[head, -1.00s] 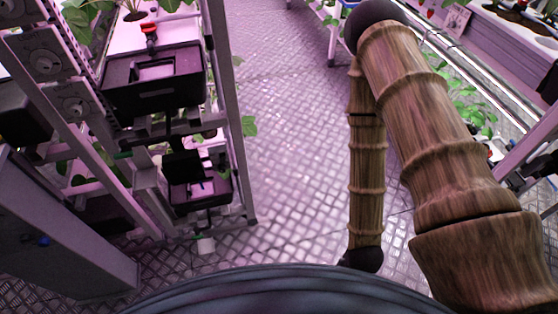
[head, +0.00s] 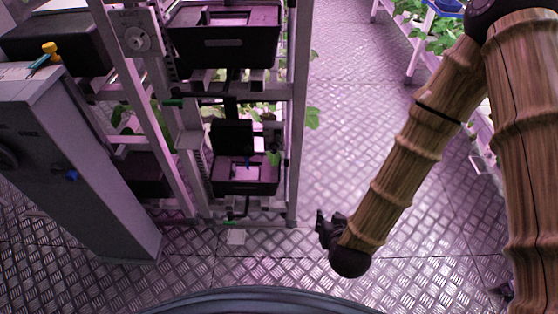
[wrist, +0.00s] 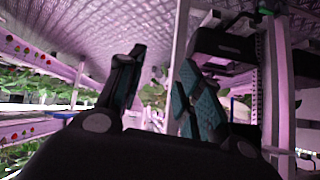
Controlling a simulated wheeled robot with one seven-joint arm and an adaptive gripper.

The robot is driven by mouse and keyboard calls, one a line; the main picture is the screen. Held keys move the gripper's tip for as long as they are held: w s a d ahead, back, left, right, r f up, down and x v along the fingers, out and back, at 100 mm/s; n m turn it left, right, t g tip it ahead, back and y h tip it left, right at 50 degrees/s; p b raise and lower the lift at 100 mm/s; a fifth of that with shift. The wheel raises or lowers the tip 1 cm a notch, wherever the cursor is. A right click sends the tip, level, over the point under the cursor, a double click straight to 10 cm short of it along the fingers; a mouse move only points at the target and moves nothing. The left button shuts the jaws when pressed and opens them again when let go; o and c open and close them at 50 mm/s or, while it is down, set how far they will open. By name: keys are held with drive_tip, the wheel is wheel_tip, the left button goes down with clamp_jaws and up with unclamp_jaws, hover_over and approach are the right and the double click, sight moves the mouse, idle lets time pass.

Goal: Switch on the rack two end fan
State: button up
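My gripper (head: 325,232) hangs low over the metal floor, right of the near rack (head: 298,110) and apart from it. In the wrist view my gripper (wrist: 163,58) has its two fingers spread with nothing between them. A square grey plate with a round centre (head: 138,40) is fixed to the rack's end; I cannot tell if it is the fan or a control. A grey cabinet (head: 75,165) stands left of the rack, with a blue knob (head: 71,176) and a dark round part (head: 6,155) on its side. Its lettering is too small to read.
Black bins (head: 225,42) sit on the rack, with a smaller black unit (head: 245,175) below. A yellow-topped part (head: 50,47) is on the cabinet.

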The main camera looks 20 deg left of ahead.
drive_tip(key=w+a+r+t+y+b, duration=0.1)
drive_tip(key=w+a+r+t+b, duration=0.3)
drive_tip(key=a+b, duration=0.45)
drive_tip(key=n+t+y+b, duration=0.1)
drive_tip(key=t+b, duration=0.3)
drive_tip(key=b, duration=0.2)
approach(277, 138)
drive_tip(key=b+x, duration=0.1)
drive_tip(key=x, duration=0.1)
drive_tip(key=b+x, duration=0.1)
drive_tip(key=x, duration=0.2)
drive_tip(key=b+x, duration=0.1)
drive_tip(key=x, duration=0.1)
drive_tip(key=shift+w+f, duration=0.3)
drive_tip(key=shift+f, duration=0.1)
drive_tip(key=shift+c, duration=0.4)
clamp_jaws()
